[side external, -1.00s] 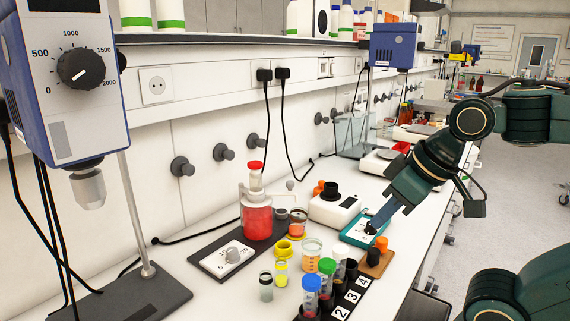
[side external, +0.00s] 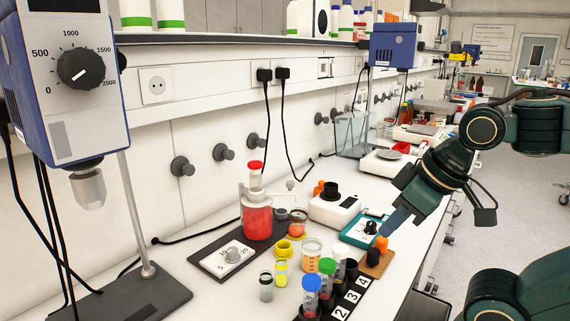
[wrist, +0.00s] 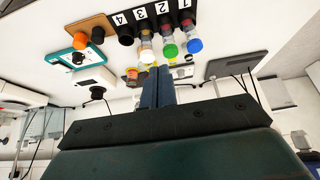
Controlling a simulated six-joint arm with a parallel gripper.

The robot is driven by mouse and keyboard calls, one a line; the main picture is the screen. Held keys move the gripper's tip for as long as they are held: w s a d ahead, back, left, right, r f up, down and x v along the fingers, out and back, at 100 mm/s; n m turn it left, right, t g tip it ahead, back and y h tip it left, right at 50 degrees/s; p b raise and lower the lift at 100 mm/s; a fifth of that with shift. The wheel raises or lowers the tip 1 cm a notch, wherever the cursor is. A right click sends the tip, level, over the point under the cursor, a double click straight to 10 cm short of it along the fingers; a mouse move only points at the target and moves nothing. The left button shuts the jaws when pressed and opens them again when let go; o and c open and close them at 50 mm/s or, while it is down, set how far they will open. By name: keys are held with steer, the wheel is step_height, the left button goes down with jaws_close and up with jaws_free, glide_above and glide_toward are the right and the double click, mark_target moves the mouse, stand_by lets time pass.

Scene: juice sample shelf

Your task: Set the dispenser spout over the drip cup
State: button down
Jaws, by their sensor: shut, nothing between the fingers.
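The dispenser is a bottle of red liquid (side external: 257,222) with a red-capped top, upright on a dark base plate. A small grey knob-like end, perhaps its spout (side external: 290,186), shows to the right of its top. A small grey cup (side external: 281,214), perhaps the drip cup, stands right of the bottle; I cannot tell whether the spout is over it. My gripper (side external: 386,234) is shut and empty, pointing down at the right of the bench, apart from the dispenser. Its blue fingers also show in the wrist view (wrist: 158,72). The dispenser is not clear in the wrist view.
Several capped vials stand in a numbered rack (side external: 342,300). A yellow cup (side external: 283,248) and an amber jar (side external: 312,255) stand between the rack and dispenser.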

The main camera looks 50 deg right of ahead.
steer(key=c, duration=1.3)
jaws_free()
steer(key=shift+w+d, duration=0.1)
steer(key=shift+w, duration=0.1)
steer(key=shift+c, duration=0.2)
steer(key=shift+o, duration=0.4)
steer(key=shift+w+d+m, duration=0.15)
steer(key=shift+w+m, duration=0.15)
steer(key=shift+w, duration=0.1)
steer(key=m+t+h, duration=0.7)
steer(key=t+h, duration=0.2)
steer(key=h, duration=0.2)
glide_above(291, 183)
steer(key=shift+f, duration=0.25)
steer(key=shift+f, duration=0.15)
